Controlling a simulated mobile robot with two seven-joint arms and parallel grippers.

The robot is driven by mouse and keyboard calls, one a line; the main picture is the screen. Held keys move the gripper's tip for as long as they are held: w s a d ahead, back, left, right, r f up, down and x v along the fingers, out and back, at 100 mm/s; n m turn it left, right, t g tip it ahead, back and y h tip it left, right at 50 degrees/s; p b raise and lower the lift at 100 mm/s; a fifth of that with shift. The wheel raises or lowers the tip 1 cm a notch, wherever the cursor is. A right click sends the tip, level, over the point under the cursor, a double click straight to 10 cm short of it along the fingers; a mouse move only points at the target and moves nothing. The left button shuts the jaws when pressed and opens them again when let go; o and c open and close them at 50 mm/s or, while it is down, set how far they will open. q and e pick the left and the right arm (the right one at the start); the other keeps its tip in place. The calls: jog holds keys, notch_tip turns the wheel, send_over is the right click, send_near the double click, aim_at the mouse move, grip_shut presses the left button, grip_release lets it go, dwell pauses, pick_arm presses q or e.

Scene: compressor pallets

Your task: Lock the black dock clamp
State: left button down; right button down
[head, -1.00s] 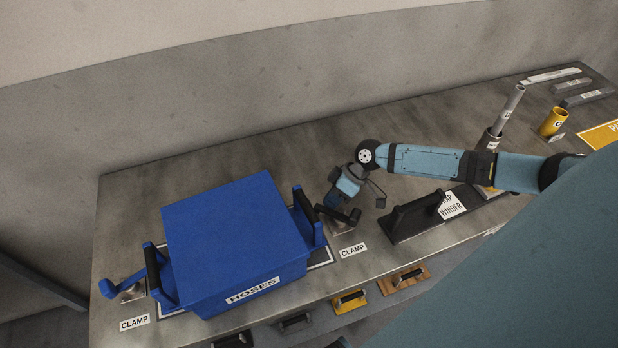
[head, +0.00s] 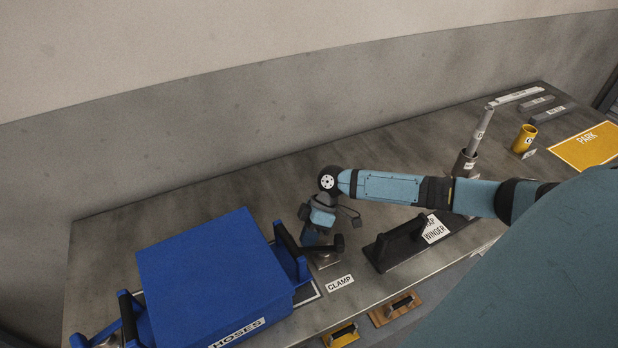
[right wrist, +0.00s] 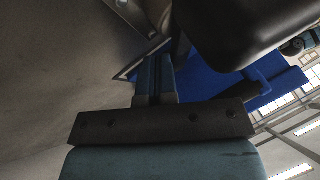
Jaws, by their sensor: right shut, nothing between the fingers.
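The black dock clamp (head: 338,244) stands on the bench just right of the blue crate, on a small metal base (head: 325,261). Its black lever lies low across the base, with a knob at the right end. My right gripper (head: 309,238) points down at the lever's left part, shut and empty; I cannot tell whether it touches the lever. In the right wrist view its blue fingers (right wrist: 155,76) are together, and a large dark rounded shape (right wrist: 250,28) is close beside them, too near to identify. My left gripper is not in view.
The blue HOSES crate (head: 212,268) is close left of the clamp. A grey tube (head: 480,132), a yellow cup (head: 524,139) and a yellow PARK plate (head: 588,147) are farther right. The bench behind the crate is clear.

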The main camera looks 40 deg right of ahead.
dwell(0.4)
jog(key=shift+w+d+r, duration=0.1)
jog(key=shift+d+r, duration=0.15)
jog(key=b+v, duration=0.1)
jog(key=v, duration=1.2)
